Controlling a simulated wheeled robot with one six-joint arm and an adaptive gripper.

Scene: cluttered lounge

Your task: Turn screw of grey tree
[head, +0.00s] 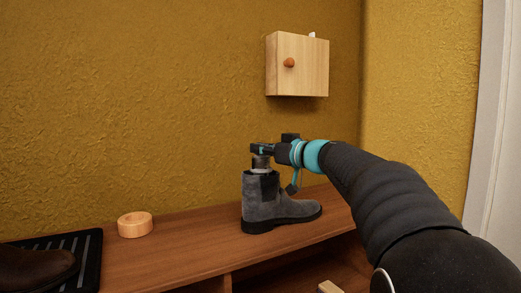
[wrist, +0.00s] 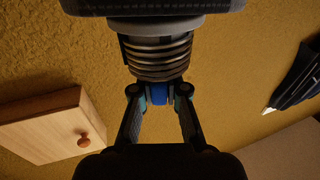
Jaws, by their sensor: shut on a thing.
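The grey boot (head: 270,205) stands upright on the wooden bench, toe to the right. The ribbed, threaded grey metal screw (head: 261,163) of its tree rises from the boot's opening. In the wrist view this screw (wrist: 156,58) fills the upper middle, below the boot's dark edge (wrist: 165,8). My gripper (head: 262,149) reaches in from the right, just above the boot. In the wrist view my gripper (wrist: 160,95) has its two fingers closed around a small blue piece (wrist: 160,93) at the screw's end. The tree's body inside the boot is hidden.
A wooden wall box (head: 300,65) with a round knob hangs above. A wooden ring (head: 135,224) lies left on the bench (head: 190,255). A black ribbed tray (head: 88,275) with a brown shoe (head: 35,268) is at far left. The bench between ring and boot is clear.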

